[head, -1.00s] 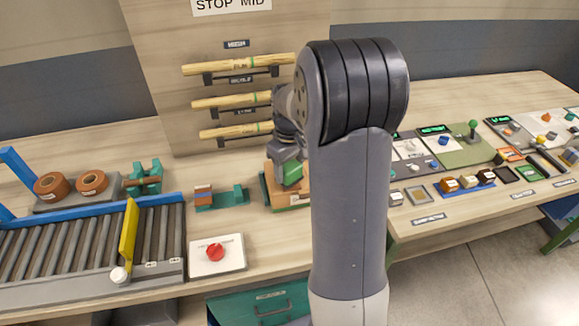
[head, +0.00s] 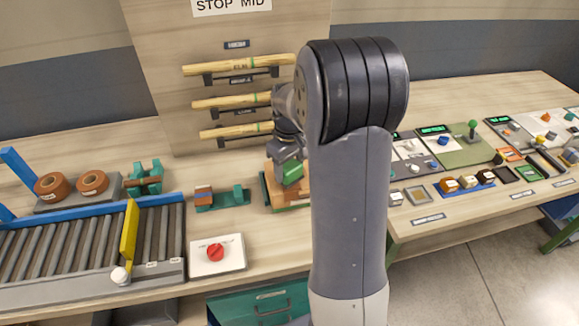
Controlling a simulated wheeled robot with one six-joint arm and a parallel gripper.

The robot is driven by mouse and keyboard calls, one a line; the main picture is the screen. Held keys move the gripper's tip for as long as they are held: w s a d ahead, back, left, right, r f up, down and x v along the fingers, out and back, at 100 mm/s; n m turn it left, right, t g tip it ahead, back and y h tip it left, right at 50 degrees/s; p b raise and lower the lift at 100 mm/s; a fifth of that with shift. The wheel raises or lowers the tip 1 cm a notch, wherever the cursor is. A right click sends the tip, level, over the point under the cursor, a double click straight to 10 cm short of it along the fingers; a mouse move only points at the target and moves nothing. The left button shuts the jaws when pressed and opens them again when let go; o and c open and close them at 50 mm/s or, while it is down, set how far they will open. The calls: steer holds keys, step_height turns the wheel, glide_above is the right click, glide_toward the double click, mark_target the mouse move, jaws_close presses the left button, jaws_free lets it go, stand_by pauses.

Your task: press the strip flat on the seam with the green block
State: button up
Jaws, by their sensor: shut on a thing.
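The green block (head: 292,173) is held in my gripper (head: 288,166), which is shut on it. It is over a wooden piece (head: 275,187) in a green-sided holder (head: 264,190), just left of my upright arm link. I cannot tell whether the block touches the wood. The strip and the seam cannot be made out; the block, the gripper and my arm cover much of that spot.
A green stand with a brown-banded piece (head: 203,196) is to the left. In front are a red button (head: 215,252) on a white plate and a roller conveyor (head: 90,250) with a yellow bar. Turned wooden rods (head: 232,101) hang behind on a panel.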

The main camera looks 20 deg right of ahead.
steer(key=shift+r+p, duration=2.3)
steer(key=shift+r, duration=0.95)
steer(key=shift+f, duration=0.15)
